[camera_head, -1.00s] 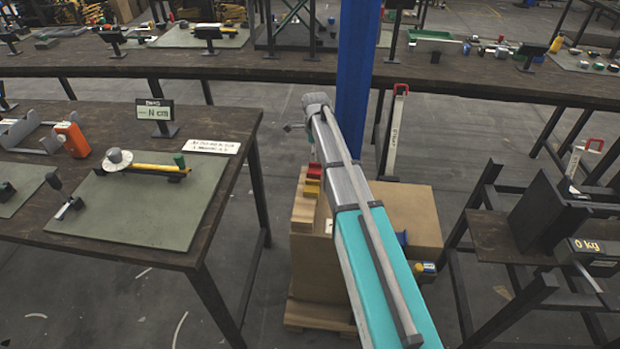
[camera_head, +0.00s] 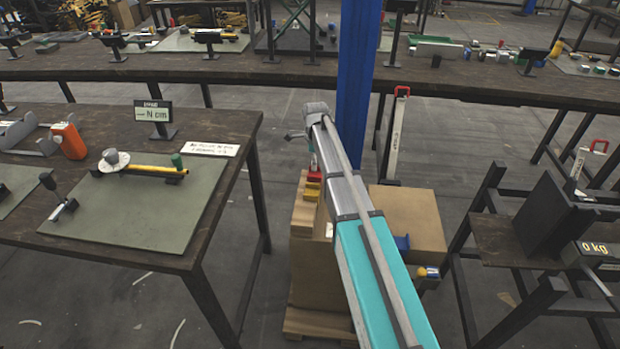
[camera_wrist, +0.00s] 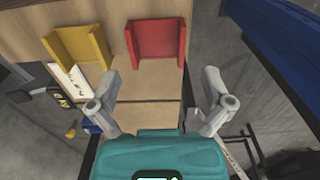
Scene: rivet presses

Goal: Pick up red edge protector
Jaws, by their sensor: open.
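The red edge protector (camera_wrist: 156,41) is a channel-shaped piece near the top of the wrist view, on brown cardboard boxes. In the head view the red protector (camera_head: 314,175) shows as a small patch, mostly hidden by my arm. My gripper (camera_wrist: 160,88) is open and empty in the wrist view. Its two fingers are wide apart, with the red protector ahead of them and roughly centred between them. In the head view, part of my gripper (camera_head: 303,136) shows left of the blue post; its fingertips are not clear there.
A yellow edge protector (camera_wrist: 77,47) lies left of the red one. A blue post (camera_head: 356,90) stands close behind my arm, and also fills the upper right of the wrist view (camera_wrist: 285,40). The cardboard boxes (camera_head: 415,222) stand on a pallet between a workbench (camera_head: 90,235) and a scale stand (camera_head: 500,240).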

